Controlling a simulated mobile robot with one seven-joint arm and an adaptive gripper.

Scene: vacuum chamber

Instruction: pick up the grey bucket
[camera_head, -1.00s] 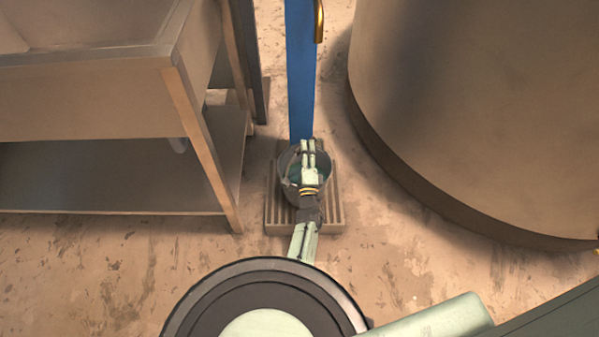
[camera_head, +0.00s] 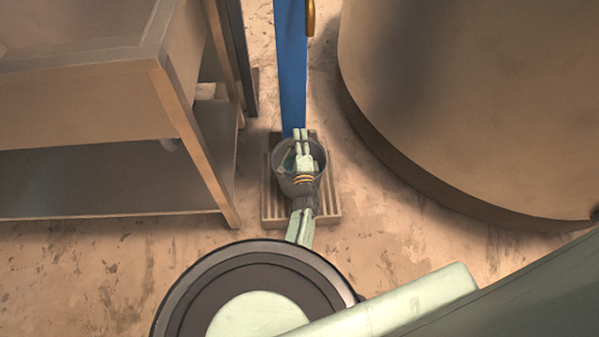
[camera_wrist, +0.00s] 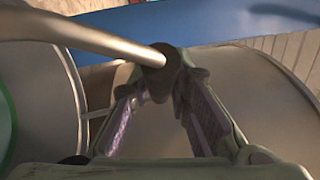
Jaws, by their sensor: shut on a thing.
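The grey bucket (camera_head: 284,181) is upright at or just above the slatted floor grate, in front of the blue post. I cannot tell whether its base touches the grate. My gripper (camera_head: 302,134) reaches over the bucket's opening from the near side and hides part of it. In the wrist view my gripper (camera_wrist: 166,82) is shut on the dark grip of the bucket's metal bar handle. The bucket's grey wall (camera_wrist: 255,72) fills much of that view behind the fingers. Something green shows inside the bucket.
The slatted grate (camera_head: 328,207) lies under the bucket. A blue post (camera_head: 291,70) stands just behind it. A metal table with a lower shelf (camera_head: 100,185) is close on the left. A large round tank (camera_head: 470,100) stands to the right, with bare floor between.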

